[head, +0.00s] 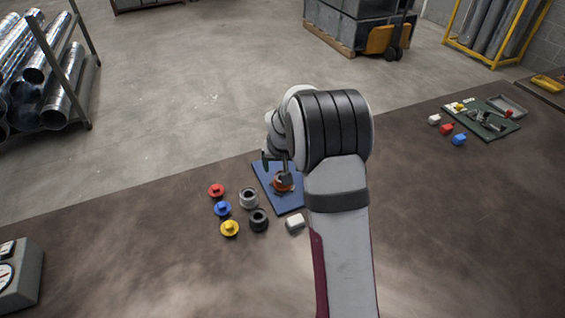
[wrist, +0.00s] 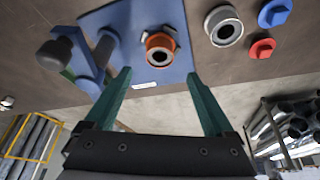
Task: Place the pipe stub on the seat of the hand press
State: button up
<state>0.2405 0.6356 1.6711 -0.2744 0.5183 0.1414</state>
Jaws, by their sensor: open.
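The hand press has a blue base plate (wrist: 178,70), a bent blue-grey arm and a dark knob (wrist: 54,52) at the left of the wrist view. An orange ring-shaped piece (wrist: 159,45) with a grey bore stands upright on the plate; I cannot tell whether it is a stub or the seat itself. A grey pipe stub (wrist: 224,27) stands beside the plate, also in the head view (head: 249,197). My gripper (wrist: 157,73) is open and empty, its green fingers apart with the orange piece beyond their tips. In the head view my arm hides part of the press.
Beside the plate lie a black ring-shaped piece (head: 258,220), red (head: 216,190), blue (head: 222,208) and yellow (head: 229,228) caps and a white block (head: 295,223). A green plate (head: 482,120) with small parts is at far right. A gauge box (head: 20,275) stands at far left.

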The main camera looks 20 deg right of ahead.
jog(key=s+a+r+g+y, duration=0.1)
jog(key=s+a+r, duration=0.4)
jog(key=s, duration=0.4)
jog(key=s+a+r+g+y, duration=0.1)
jog(key=s+a+r, duration=0.45)
jog(key=s, duration=0.25)
jog(key=s+a+g, duration=0.1)
jog(key=s+a, duration=0.2)
jog(key=s, duration=0.7)
jog(key=s+a+m+g+y, duration=0.1)
jog(key=s+a, duration=0.2)
jog(key=s, duration=0.7)
jog(key=shift+a+r+y, duration=0.15)
jog(key=shift+a+y, duration=0.15)
